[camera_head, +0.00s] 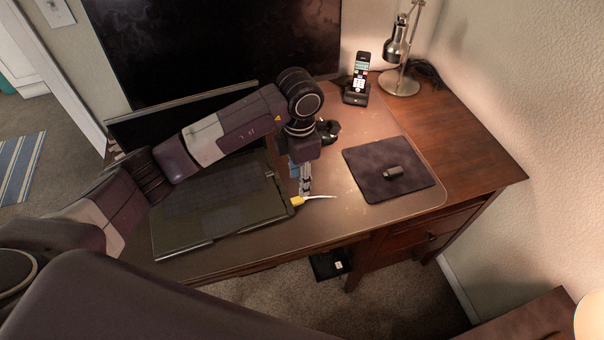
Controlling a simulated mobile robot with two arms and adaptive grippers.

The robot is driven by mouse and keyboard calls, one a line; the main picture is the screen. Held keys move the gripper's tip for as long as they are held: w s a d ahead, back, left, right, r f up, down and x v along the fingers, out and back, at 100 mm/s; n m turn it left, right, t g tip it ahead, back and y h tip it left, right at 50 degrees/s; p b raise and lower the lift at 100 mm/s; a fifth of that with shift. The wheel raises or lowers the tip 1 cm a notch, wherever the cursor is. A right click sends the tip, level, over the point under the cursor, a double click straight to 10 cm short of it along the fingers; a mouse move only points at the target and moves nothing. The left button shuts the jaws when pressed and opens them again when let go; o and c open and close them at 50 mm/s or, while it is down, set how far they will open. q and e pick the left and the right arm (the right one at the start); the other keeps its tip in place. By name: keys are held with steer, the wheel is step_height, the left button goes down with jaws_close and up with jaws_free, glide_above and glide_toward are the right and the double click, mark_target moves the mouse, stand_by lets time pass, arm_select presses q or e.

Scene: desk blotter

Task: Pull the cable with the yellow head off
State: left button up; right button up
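The cable's yellow head (297,201) sits at the right edge of the dark laptop (235,216), near its front right corner. It appears to touch the laptop's side. A short white cable (320,197) runs from it to the right over the blotter (360,216). My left gripper (305,191) points down just above and behind the yellow head. Its fingers show nearly edge-on, so I cannot tell whether they are open or shut. Contact with the head or cable is not clear. My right gripper is not in view.
A dark mouse pad (363,187) with a black mouse (392,172) lies to the right. A phone in its dock (357,85) and a metal lamp (398,82) stand at the back. A large monitor (200,45) is behind my arm. The wooden desk's right side (470,160) is clear.

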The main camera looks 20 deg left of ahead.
mark_target(295, 202)
arm_select(q)
step_height(295, 202, down, 7)
steer(key=shift+s+f+p, duration=0.1)
steer(key=shift+f+p, duration=0.1)
steer(key=shift+p, duration=0.45)
steer(key=shift+c, duration=0.6)
jaws_close()
